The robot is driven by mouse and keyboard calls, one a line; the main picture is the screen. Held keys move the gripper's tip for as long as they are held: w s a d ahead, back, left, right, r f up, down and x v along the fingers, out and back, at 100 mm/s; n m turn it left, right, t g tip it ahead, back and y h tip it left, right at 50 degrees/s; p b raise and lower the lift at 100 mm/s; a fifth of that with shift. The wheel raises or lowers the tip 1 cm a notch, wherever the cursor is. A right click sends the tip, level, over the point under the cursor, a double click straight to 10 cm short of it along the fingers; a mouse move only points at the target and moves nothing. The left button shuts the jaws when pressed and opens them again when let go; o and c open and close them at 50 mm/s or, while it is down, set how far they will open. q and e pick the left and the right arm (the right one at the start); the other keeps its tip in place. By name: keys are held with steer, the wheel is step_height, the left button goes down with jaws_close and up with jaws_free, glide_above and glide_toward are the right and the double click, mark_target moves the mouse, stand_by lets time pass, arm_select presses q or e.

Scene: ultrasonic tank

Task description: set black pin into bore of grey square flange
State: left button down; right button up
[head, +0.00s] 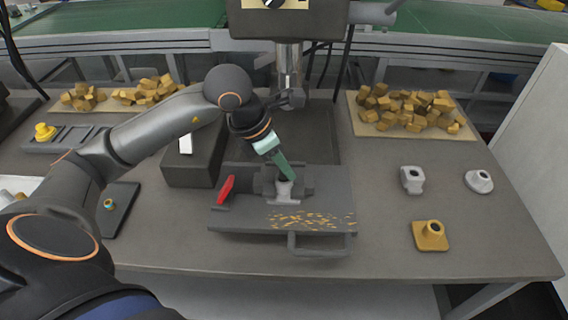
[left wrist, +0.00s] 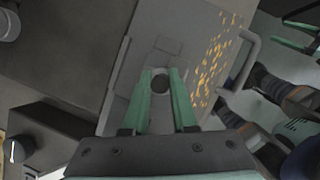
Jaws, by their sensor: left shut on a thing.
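A light grey flange (head: 285,191) sits in the vise (head: 310,180) on the dark plate, its neck upward. My left gripper (head: 284,177) comes down at a tilt, its green fingertips right at the top of that neck. In the left wrist view the fingers (left wrist: 162,76) stand on both sides of a dark round thing, which I take to be the black pin (left wrist: 160,85). They are shut on it. The fingers hide most of the pin and the bore, so I cannot tell how deep the pin sits. My right gripper is not in view.
The vise has a red handle (head: 226,189), and its plate (head: 245,222) carries gold chips. To the right stand a grey flange (head: 411,181), a round pale flange (head: 479,181) and a gold square flange (head: 430,237). A dark block (head: 190,168) stands left of the vise.

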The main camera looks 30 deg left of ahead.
arm_select(q)
steer(key=shift+f+b, duration=0.25)
steer(key=shift+b, duration=0.15)
stand_by(0.6)
stand_by(0.3)
steer(key=shift+c, duration=0.7)
jaws_free()
steer(key=shift+r, duration=0.1)
steer(key=shift+r+p, duration=2.55)
steer(key=shift+r, duration=0.9)
